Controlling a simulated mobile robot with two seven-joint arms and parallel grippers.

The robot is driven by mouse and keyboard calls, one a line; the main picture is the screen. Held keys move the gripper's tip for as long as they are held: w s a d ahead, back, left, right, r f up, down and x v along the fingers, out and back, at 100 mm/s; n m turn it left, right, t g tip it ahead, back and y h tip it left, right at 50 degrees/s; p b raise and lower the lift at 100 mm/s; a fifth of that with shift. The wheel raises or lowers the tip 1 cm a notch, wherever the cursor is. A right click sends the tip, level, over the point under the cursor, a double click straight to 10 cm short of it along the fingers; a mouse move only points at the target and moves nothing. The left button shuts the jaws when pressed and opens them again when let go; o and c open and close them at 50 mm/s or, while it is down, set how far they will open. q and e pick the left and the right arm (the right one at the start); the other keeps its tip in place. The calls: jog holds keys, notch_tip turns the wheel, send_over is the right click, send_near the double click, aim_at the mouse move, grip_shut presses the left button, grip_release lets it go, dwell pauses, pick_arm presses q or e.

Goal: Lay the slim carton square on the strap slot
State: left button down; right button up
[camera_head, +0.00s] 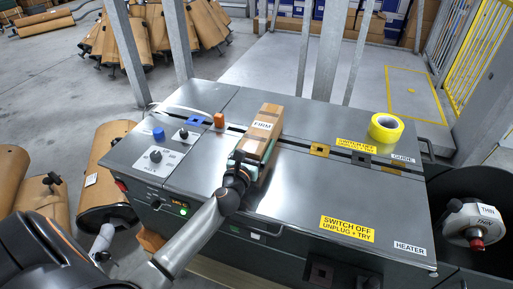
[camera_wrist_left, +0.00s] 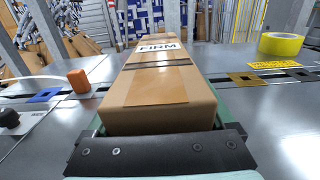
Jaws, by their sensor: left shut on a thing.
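The slim carton (camera_head: 260,135) is a long brown box with a white FIRM label. It lies lengthwise across the strap slot (camera_head: 293,146), a dark line running along the steel machine top. In the left wrist view the carton (camera_wrist_left: 160,100) points away from me and covers part of the slot. My left gripper (camera_head: 241,163) is at the carton's near end, shut on it, with greenish fingers along its sides. Whether the carton's underside touches the top is hard to tell. My right gripper is not in view.
A yellow tape roll (camera_head: 386,128) stands at the right of the machine top (camera_head: 300,185). An orange block (camera_head: 219,120) and a blue knob (camera_head: 158,134) sit to the left.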

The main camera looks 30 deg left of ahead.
pick_arm(q)
jog(key=shift+r, duration=0.2)
jog(key=shift+f, duration=0.1)
grip_release()
jog(key=shift+f, duration=0.15)
jog(key=shift+r, duration=0.25)
jog(key=shift+s+d+f, duration=0.1)
jog(key=shift+s+f, duration=0.05)
jog(key=shift+s, duration=0.2)
jog(key=v, duration=1)
jog(key=shift+s+d, duration=0.2)
jog(key=shift+s, duration=0.4)
